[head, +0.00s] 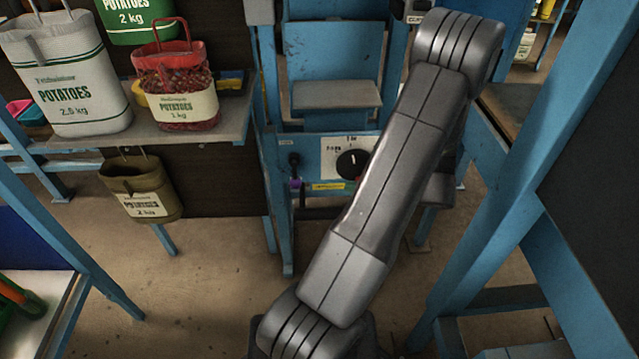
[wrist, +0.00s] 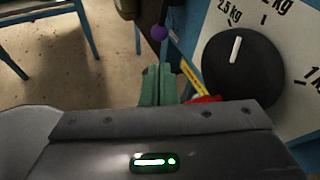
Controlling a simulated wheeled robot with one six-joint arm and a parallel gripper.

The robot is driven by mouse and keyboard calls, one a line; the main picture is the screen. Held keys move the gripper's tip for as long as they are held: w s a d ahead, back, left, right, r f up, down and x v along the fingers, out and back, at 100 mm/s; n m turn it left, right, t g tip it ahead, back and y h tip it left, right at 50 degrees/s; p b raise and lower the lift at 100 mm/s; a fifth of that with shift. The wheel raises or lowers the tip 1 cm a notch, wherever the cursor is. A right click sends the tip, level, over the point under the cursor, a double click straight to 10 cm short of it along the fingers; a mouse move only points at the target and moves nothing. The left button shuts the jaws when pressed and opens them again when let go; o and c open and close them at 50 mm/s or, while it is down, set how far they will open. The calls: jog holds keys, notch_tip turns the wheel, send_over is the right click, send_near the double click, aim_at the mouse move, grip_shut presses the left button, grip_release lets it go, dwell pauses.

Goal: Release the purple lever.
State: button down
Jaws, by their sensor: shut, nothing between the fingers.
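The purple lever is a dark rod with a purple knob at its lower end. In the head view its knob (head: 295,184) hangs at the left of the blue machine's front panel. In the wrist view the purple knob (wrist: 158,33) shows just past my fingertips, with a gap in the picture between them. My gripper (wrist: 160,68) has green fingers that are shut together with nothing between them. In the head view my gripper is hidden behind my arm.
A black dial (head: 352,163) with weight marks sits right of the lever; it is large in the wrist view (wrist: 243,68). A red part (wrist: 204,99) is close beside my fingers. Potato sacks (head: 176,90) stand on a shelf at the left. Blue frame posts rise at the right.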

jog(key=b, duration=0.2)
send_near(295, 173)
jog(key=w+a+f, duration=0.2)
jog(key=a+f, duration=0.2)
jog(key=f, duration=0.2)
jog(key=shift+w+a, duration=0.15)
jog(key=shift+w, duration=0.1)
jog(key=shift+f, duration=0.1)
